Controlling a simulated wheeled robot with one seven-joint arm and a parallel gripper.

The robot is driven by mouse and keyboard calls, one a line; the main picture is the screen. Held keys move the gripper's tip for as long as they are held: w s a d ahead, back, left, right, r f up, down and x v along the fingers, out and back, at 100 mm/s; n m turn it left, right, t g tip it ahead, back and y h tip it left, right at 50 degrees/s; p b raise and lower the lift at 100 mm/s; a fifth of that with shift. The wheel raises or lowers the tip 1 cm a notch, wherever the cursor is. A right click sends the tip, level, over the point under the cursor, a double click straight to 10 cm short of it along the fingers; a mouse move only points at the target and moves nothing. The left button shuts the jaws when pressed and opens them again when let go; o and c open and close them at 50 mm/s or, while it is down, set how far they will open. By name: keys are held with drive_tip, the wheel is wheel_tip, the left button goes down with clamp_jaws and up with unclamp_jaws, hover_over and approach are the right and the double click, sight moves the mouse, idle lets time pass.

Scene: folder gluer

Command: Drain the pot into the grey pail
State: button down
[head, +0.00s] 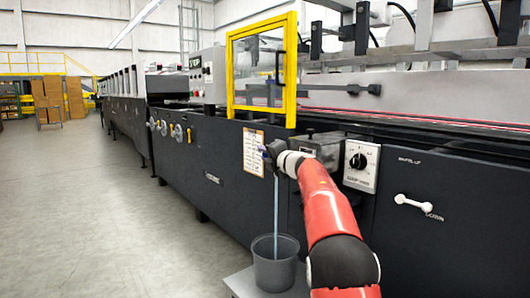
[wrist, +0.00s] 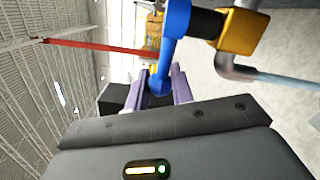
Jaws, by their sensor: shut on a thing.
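The grey pail (head: 275,272) stands upright on a low light plate in the head view. A pale blue stream (head: 276,212) falls from near my gripper (head: 270,153) into the pail. In the wrist view, my gripper (wrist: 160,90) has its purple fingers shut on a blue valve lever (wrist: 176,25). The lever joins a brass valve body (wrist: 243,30) with a grey bent spout (wrist: 232,68). The stream (wrist: 290,82) leaves that spout. A dark grey box (head: 322,146), which looks like the pot, sits behind my wrist. The valve is mostly hidden in the head view.
A yellow-framed guard (head: 262,68) stands above. A paper sheet (head: 253,151) hangs beside my gripper. The floor (head: 110,215) at left is clear.

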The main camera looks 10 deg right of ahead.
drive_tip(key=shift+s+n+y, duration=0.15)
drive_tip(key=shift+n+y, duration=0.15)
drive_tip(key=shift+y, duration=0.2)
drive_tip(key=c, duration=1.2)
unclamp_jaws()
drive_tip(key=shift+c, duration=0.2)
drive_tip(key=shift+d, duration=0.1)
drive_tip(key=b+v, duration=0.1)
drive_tip(key=v, duration=0.6)
drive_tip(key=shift+s, duration=0.35)
